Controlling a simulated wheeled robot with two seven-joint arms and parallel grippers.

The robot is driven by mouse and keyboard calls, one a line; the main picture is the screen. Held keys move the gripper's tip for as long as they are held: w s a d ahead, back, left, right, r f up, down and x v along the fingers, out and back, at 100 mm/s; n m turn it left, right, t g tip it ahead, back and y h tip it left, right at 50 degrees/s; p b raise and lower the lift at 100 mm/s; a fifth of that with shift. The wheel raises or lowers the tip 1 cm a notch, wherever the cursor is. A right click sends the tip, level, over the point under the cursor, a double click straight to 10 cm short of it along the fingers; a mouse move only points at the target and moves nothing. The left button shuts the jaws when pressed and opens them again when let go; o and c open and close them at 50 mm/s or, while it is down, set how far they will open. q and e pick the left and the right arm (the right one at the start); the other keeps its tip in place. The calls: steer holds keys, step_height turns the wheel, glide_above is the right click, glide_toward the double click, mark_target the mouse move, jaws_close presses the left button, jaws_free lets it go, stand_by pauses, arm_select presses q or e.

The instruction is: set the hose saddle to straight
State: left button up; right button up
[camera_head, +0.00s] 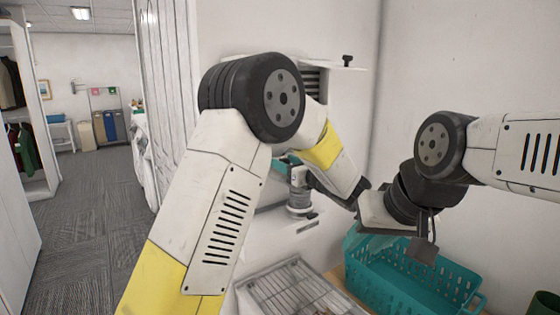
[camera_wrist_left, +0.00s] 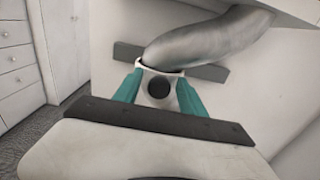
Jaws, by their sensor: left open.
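The hose saddle (camera_wrist_left: 160,85) shows in the left wrist view as a white piece with a round dark spot and teal sides. A thick grey hose (camera_wrist_left: 210,38) rises from behind it and bends to the right. My open left gripper (camera_wrist_left: 158,96) faces the saddle, with its near dark pad just below it; I cannot tell contact. In the head view my left forearm hides much of this area; a teal bit (camera_head: 286,160) shows beside it. My right gripper (camera_head: 423,248) hangs above the teal basket; its jaw gap is unclear.
A teal basket (camera_head: 395,282) stands at the lower right, beside a wire rack (camera_head: 290,288). A white wall lies close behind. White drawers (camera_wrist_left: 25,50) stand at the left in the wrist view. Open carpet (camera_head: 85,240) lies at the left.

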arm_select(q)
steer(key=shift+x, duration=1.5)
jaws_close()
